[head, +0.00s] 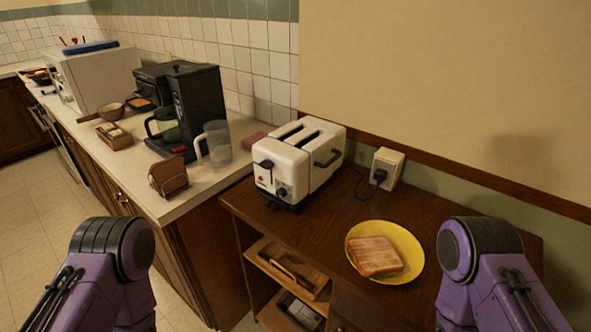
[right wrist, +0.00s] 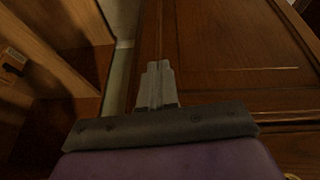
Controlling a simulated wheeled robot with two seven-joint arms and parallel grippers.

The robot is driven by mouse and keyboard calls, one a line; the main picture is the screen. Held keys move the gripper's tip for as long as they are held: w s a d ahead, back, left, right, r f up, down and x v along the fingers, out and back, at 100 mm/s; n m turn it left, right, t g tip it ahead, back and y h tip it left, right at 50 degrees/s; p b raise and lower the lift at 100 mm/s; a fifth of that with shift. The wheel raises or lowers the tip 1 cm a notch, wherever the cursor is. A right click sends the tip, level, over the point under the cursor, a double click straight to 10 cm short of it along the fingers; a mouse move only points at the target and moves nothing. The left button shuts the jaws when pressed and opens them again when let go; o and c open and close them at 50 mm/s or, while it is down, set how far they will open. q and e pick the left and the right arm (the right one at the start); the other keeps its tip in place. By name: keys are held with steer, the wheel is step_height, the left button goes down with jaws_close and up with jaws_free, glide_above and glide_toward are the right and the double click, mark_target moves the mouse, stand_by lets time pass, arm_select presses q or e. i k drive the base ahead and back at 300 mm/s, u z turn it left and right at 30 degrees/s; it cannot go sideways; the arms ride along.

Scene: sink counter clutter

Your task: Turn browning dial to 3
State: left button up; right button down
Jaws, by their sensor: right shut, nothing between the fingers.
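A white toaster (head: 298,162) stands on the brown wooden cabinet top, near the wall. Its front end shows a black lever, a small red mark and a dark round dial (head: 282,193) low on the right. The dial's numbers are too small to read. My right gripper (right wrist: 158,82) shows in the right wrist view, shut and empty, in front of dark wooden cabinet doors. It is not seen in the head view, where only my purple arm links show at lower left and lower right. Neither gripper is near the toaster there. My left gripper is out of view.
A yellow plate (head: 415,262) with toasted bread (head: 374,256) lies right of the toaster. A wall outlet (head: 386,167) holds the plug. A coffee maker (head: 199,110), a clear pitcher (head: 217,146) and a brown holder (head: 168,177) stand on the left counter. Open shelves lie below the toaster.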

mark_target(281, 193)
steer(key=z, duration=1.15)
steer(key=k, duration=0.8)
steer(key=u, duration=0.5)
steer(key=i, duration=0.5)
steer(key=u, duration=0.05)
